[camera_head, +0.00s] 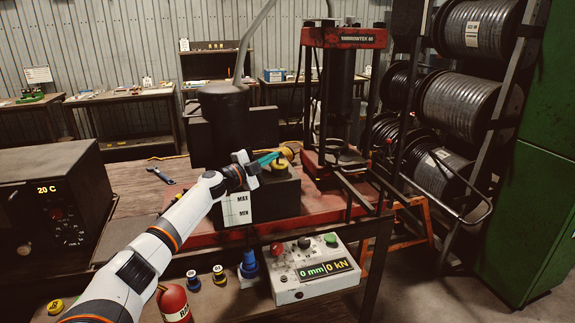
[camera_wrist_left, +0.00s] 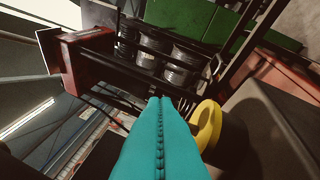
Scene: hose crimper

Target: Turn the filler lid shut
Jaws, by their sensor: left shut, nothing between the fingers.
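The yellow filler lid (camera_head: 282,165) sits on top of the dark tank block with the MAX/MIN gauge (camera_head: 238,209). In the left wrist view the lid (camera_wrist_left: 207,125) shows as a yellow round piece just right of the fingers, partly hidden by them. My left gripper (camera_head: 274,157) has teal fingers pressed together with nothing between them. The fingers are beside the lid in the head view; I cannot tell whether they touch it. The lid's exact seating and turn are too small to read. My right gripper is not in view.
The red press frame (camera_head: 343,42) stands right behind the tank. A dark bucket-like vessel (camera_head: 224,112) stands behind my gripper. A control box (camera_head: 315,270) reading 0 mm and 0 kN is in front.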

